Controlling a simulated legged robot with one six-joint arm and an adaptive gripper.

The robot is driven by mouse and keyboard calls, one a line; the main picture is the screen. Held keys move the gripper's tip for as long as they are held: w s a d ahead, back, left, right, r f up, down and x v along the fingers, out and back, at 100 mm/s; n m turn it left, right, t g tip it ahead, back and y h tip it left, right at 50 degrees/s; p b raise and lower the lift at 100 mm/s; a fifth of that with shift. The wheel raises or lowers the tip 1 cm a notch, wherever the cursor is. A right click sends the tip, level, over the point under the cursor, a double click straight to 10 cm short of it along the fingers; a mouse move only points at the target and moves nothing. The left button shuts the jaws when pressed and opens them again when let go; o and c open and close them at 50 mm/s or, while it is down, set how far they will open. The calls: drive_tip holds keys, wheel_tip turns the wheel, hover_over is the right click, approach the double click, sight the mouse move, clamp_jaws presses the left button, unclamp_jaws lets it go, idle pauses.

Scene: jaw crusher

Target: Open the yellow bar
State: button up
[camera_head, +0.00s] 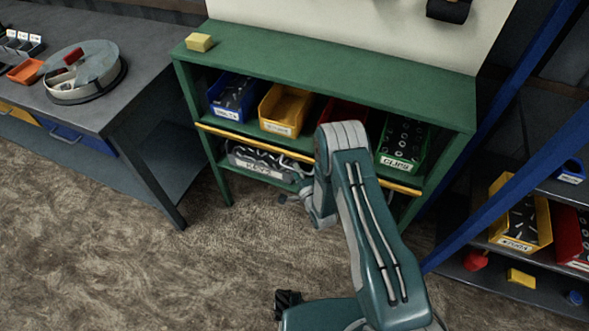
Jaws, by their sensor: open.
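The yellow bar (250,141) runs along the front of the green rack (330,65), just below the row of bins. It is level with the middle shelf, and my arm hides part of it right of centre. My arm reaches up from the bottom and bends down at the elbow in front of the rack. My gripper (287,198) is small and dark at the end of the wrist, left of the arm and lower than the bar. It is open and appears apart from the bar. Its fingertips are hard to make out.
Blue, yellow, red and green bins stand on the middle shelf. A bin of keys (262,163) sits below. A grey workbench (130,62) stands at left. A blue post (510,185) and a shelf with a yellow bin (520,238) are at right. The carpet at left is clear.

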drive_tip(key=shift+x, duration=0.85)
drive_tip(key=shift+a, duration=0.1)
clamp_jaws()
